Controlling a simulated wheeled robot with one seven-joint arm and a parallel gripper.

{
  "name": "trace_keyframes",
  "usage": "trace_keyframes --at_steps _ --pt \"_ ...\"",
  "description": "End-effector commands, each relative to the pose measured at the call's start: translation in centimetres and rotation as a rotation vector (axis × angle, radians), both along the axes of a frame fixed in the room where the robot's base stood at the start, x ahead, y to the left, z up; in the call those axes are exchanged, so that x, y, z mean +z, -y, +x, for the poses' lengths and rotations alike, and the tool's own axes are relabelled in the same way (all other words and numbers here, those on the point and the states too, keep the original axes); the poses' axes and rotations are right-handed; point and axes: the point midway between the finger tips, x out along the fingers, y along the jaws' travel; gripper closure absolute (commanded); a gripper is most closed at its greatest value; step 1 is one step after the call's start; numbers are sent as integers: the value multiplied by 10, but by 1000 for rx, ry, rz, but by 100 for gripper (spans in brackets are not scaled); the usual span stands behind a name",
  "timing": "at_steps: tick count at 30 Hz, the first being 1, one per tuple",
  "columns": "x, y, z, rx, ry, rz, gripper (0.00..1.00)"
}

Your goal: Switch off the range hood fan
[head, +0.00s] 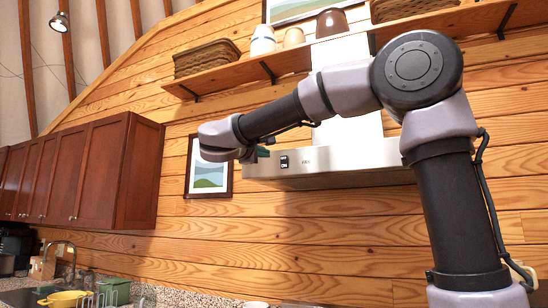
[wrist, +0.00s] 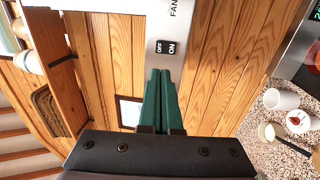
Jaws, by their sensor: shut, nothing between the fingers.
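The range hood (head: 345,160) is a pale metal canopy on the wood wall. On its front face is a small black rocker switch (head: 284,162). In the wrist view the switch (wrist: 167,47) shows OFF and ON halves beside the word FAN; I cannot tell which half is pressed in. My gripper (head: 264,152) is at the hood's left end, left of the switch and partly hidden by my wrist. In the wrist view its green fingers (wrist: 160,72) are shut together and empty, pointing towards the switch, with a small gap in the picture between tips and switch.
A wooden shelf (head: 225,80) with baskets and jars runs above the hood. A framed picture (head: 208,172) hangs just left of it. Dark red cabinets (head: 95,170) are further left. Cups (wrist: 280,99) stand on the speckled counter (wrist: 262,135) below.

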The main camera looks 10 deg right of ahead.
Motion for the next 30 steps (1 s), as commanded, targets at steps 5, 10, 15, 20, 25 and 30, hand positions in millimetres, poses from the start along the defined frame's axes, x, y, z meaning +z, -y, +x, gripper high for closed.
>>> trace_keyframes --at_steps 5,10,15,20,25,30 --pt "3 17 23 -5 -2 1 100" --pt "7 38 54 -5 -2 1 100" --pt "11 56 83 -4 -1 2 100" --pt "14 68 101 -3 -1 1 100" --pt "16 74 110 -2 -1 1 100" --pt "16 75 111 -1 -1 1 100"
